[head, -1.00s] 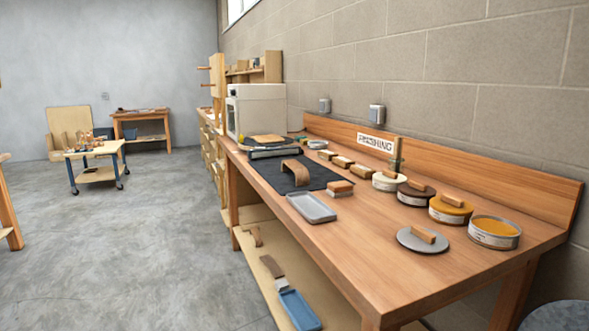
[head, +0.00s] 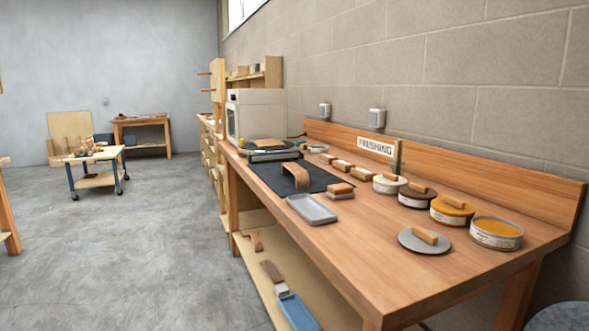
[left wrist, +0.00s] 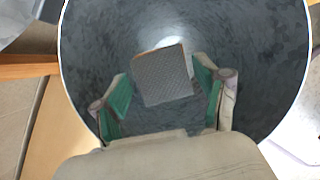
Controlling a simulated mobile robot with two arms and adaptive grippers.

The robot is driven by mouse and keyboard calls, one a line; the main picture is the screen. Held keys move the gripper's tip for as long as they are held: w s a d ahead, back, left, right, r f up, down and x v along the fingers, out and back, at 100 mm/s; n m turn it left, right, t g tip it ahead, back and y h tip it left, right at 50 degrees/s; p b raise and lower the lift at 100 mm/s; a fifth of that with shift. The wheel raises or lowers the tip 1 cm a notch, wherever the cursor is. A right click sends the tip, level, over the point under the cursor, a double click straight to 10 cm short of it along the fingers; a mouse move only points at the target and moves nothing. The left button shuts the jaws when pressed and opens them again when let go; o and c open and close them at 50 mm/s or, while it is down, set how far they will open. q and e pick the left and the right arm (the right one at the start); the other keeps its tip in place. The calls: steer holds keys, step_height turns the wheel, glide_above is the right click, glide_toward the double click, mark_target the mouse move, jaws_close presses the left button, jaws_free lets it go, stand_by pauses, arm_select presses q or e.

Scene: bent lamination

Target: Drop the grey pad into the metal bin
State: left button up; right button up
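The grey pad (left wrist: 163,75) shows in the left wrist view as a square with a dimpled grey face and a thin tan edge. The round metal bin (left wrist: 250,55) lies below my left gripper (left wrist: 163,82), its rim around both fingers. The green-lined fingers stand apart, one on each side of the pad, with what look like narrow gaps. The pad is over or inside the bin; its height above the bottom is unclear. Part of the bin (head: 560,317) also shows at the bottom right of the head view. My right gripper is out of view.
The wooden bench (head: 375,245) holds a grey tray (head: 312,209), a block (head: 340,190), a dark mat, a grey disc (head: 424,241) and several tins. A lower shelf holds brushes and a blue dustpan (head: 298,312).

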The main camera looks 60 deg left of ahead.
arm_select(q)
steer(key=shift+o, duration=1)
steer(key=v, duration=1.2)
steer(key=shift+w+d, duration=0.1)
steer(key=shift+d, duration=0.05)
